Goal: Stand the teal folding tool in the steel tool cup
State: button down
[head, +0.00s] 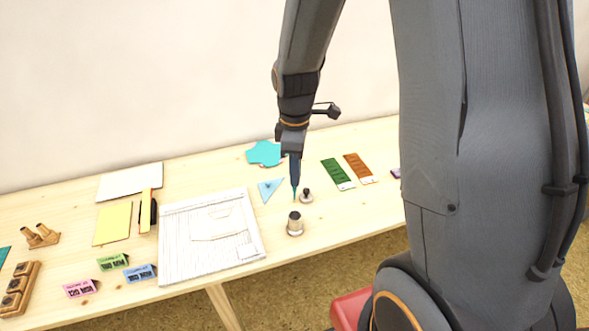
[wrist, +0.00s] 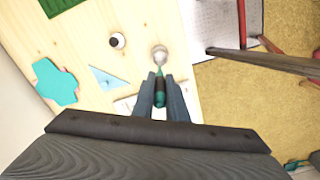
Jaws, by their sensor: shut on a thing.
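My gripper (head: 295,177) is shut on the teal folding tool (head: 295,192) and holds it roughly upright, pointing down, above the table. The tool is apart from the cup. I cannot tell the exact height between them.
A dark-knobbed stamp (head: 306,196) stands close to the cup. A light blue triangle (head: 269,189) and a teal cutout (head: 264,153) lie left and behind. A white gridded board (head: 180,240) lies left. Green (head: 336,174) and brown (head: 358,168) strips lie right.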

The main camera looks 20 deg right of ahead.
jog(key=shift+f+b, duration=2.6)
jog(key=shift+f, duration=2.9)
jog(key=c, duration=1.7)
grip_release()
jog(key=shift+r+b, duration=0.7)
jog(key=shift+r, duration=3.2)
jog(key=s+m, duration=0.3)
jog(key=m, duration=0.1)
jog(key=s+r+m+t, duration=0.1)
jog(key=s+m, duration=0.2)
jog(key=m, duration=0.1)
jog(key=s+r+m, duration=0.1)
jog(key=s+m, duration=0.2)
jog(key=m, duration=0.1)
jog(key=shift+s+a+r+m, duration=0.1)
jog(key=shift+s+m, duration=0.1)
jog(key=shift+m, duration=0.2)
